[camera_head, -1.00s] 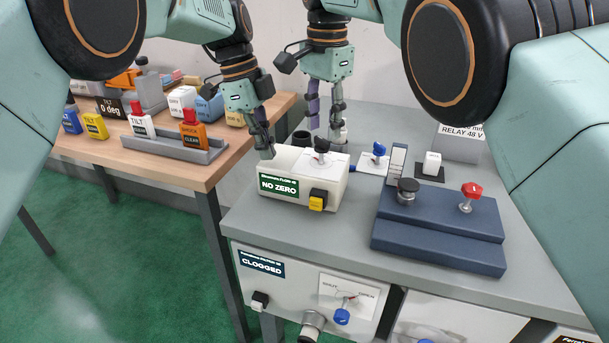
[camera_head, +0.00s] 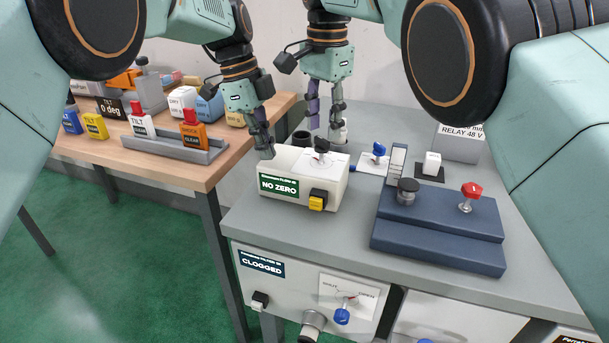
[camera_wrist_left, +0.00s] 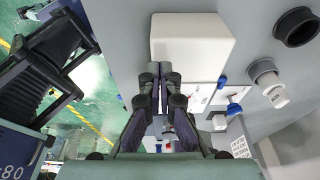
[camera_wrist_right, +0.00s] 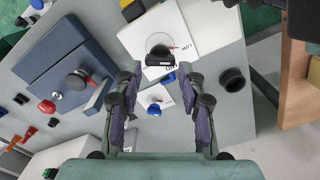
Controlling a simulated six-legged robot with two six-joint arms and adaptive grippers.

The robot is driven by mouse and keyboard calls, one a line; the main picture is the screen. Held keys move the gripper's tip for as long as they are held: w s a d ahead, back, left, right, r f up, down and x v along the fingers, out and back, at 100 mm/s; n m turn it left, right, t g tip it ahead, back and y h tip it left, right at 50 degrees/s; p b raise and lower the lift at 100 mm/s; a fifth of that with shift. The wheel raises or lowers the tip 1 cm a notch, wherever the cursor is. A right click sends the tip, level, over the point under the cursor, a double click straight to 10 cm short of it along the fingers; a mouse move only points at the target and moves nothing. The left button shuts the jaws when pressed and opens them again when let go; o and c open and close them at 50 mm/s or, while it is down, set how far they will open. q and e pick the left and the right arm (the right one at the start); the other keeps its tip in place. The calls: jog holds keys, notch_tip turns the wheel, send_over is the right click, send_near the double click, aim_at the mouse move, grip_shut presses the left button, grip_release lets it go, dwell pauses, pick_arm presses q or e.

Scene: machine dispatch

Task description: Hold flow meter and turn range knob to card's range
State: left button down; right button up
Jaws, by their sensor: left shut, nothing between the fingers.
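The flow meter, a white box (camera_head: 330,187) with a green NO ZERO label and a yellow button, stands on the grey bench. Its black range knob (camera_head: 321,147) sits on a white dial plate on top. My left gripper (camera_head: 266,153) is shut and empty at the box's left end; in the left wrist view its fingers (camera_wrist_left: 160,75) meet beside the white box (camera_wrist_left: 192,38). My right gripper (camera_head: 325,125) is above and behind the knob. In the right wrist view its fingers (camera_wrist_right: 160,75) are open, with the knob (camera_wrist_right: 160,55) ahead between them. No readable range card shows.
A dark blue stepped block (camera_head: 440,225) with black and red knobs stands right of the meter. A blue knob (camera_head: 378,150) and a white switch (camera_head: 431,162) are behind. A black cup (camera_head: 301,138) stands close behind the meter. A wooden table (camera_head: 180,172) is left.

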pick_arm(q)
jog(key=shift+x, duration=0.8)
